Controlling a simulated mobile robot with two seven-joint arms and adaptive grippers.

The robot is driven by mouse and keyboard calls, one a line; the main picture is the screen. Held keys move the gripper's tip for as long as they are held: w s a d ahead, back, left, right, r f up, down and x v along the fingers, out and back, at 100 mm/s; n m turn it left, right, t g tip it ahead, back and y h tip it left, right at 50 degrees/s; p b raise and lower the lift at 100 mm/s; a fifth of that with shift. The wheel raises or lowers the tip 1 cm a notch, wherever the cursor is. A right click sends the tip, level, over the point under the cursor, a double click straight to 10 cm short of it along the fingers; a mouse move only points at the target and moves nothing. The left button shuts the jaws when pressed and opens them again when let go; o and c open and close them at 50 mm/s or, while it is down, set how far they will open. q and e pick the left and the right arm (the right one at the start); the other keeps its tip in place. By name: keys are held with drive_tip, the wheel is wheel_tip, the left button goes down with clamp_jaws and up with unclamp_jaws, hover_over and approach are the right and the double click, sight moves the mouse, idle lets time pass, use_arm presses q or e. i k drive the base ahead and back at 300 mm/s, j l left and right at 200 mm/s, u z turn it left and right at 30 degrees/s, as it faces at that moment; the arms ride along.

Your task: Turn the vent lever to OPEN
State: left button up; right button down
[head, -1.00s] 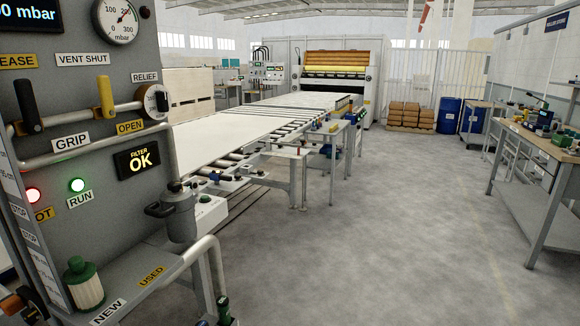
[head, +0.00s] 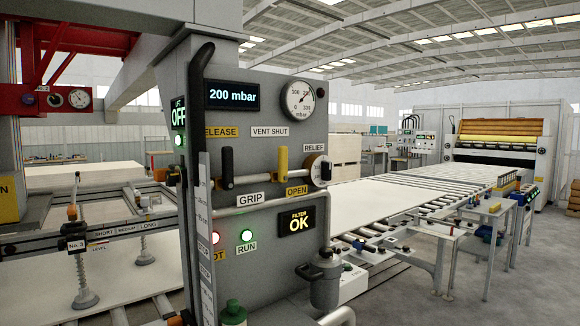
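The vent lever is the yellow handle (head: 282,163) on the grey control panel (head: 262,101) in the head view. It stands upright, its tip toward the "VENT SHUT" label (head: 269,132). The yellow "OPEN" label (head: 297,191) is below it, slightly to the right. A black lever (head: 228,168) stands upright left of it, between the "RELEASE" label (head: 221,132) and the "GRIP" label (head: 250,198). Neither of my grippers is in view.
A display (head: 232,95) reads 200 mbar, beside a round gauge (head: 300,100). A relief knob (head: 320,170) sits right of the levers. A pipe rail (head: 265,206) crosses below them. A filter housing (head: 324,284) juts out at the lower right.

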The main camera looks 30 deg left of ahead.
sight(282, 150)
drive_tip(key=i+l+u, duration=0.1)
drive_tip(key=u, duration=1.55)
drive_tip(key=l+u, duration=1.2)
drive_tip(key=l, duration=0.15)
drive_tip(key=k+l+u, duration=0.3)
drive_tip(key=l, duration=0.15)
drive_tip(key=k+l+u, duration=0.1)
drive_tip(key=l, duration=0.2)
drive_tip(key=l+u, duration=0.1)
drive_tip(key=l, duration=0.2)
drive_tip(key=k+l, duration=0.15)
drive_tip(key=l, duration=0.15)
drive_tip(key=k+l, duration=0.15)
drive_tip(key=l, duration=0.15)
drive_tip(key=k+l, duration=0.15)
drive_tip(key=l, duration=0.15)
drive_tip(key=k+l+u, duration=0.1)
drive_tip(key=l, duration=0.2)
